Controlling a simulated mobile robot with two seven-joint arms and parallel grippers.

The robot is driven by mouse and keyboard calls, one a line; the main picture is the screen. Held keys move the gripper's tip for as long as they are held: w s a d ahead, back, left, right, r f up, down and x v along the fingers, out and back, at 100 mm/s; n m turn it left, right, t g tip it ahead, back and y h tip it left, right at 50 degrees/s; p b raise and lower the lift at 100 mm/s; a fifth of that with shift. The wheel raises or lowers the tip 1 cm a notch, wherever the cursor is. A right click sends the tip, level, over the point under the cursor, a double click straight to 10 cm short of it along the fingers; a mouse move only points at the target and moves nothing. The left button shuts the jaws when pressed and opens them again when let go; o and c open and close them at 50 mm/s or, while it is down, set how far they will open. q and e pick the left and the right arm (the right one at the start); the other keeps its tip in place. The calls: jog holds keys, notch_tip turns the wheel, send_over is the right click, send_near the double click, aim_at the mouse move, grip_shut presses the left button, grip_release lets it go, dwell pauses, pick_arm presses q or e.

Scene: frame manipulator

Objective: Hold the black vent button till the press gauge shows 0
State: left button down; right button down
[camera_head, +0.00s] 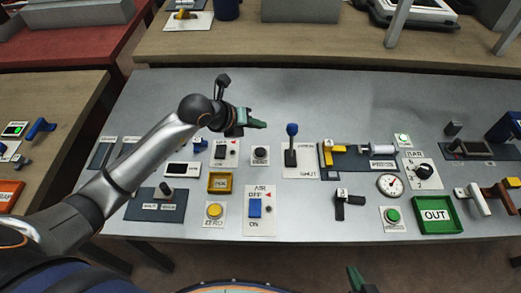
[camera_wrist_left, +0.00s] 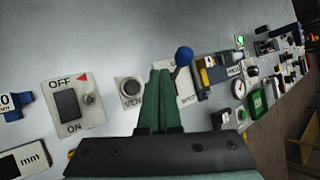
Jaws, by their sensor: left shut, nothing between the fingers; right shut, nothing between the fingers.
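The black vent button (camera_head: 260,153) sits on a small white plate near the middle of the grey table. It also shows in the left wrist view (camera_wrist_left: 130,88), just left of my green fingertips. My left gripper (camera_head: 264,124) is shut and empty, apart from the button and beyond it in the head view. Its closed fingers show in the left wrist view (camera_wrist_left: 160,75). The round white press gauge (camera_head: 390,185) stands to the right; its dial is too small to read surely.
A blue-knobbed lever (camera_head: 291,143) stands upright just right of the vent button. A switch plate (camera_head: 226,152) is close on its left. The yellow press (camera_head: 340,154), black knob (camera_head: 424,171) and green OUT tray (camera_head: 437,229) are further right. Bare table lies behind the button.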

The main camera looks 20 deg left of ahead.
aim_at(258, 154)
pick_arm(q)
notch_tip(258, 154, down, 8)
jog(key=b, duration=0.6)
jog(key=shift+f+b, duration=0.2)
jog(key=shift+b, duration=0.15)
jog(key=shift+f, duration=0.25)
dwell(1.3)
jog(key=shift+f+b, duration=0.4)
jog(key=shift+f+b, duration=0.3)
jog(key=shift+f, duration=0.3)
dwell(2.1)
jog(key=shift+r+p, duration=0.8)
jog(key=shift+r, duration=0.2)
jog(key=shift+r, duration=0.1)
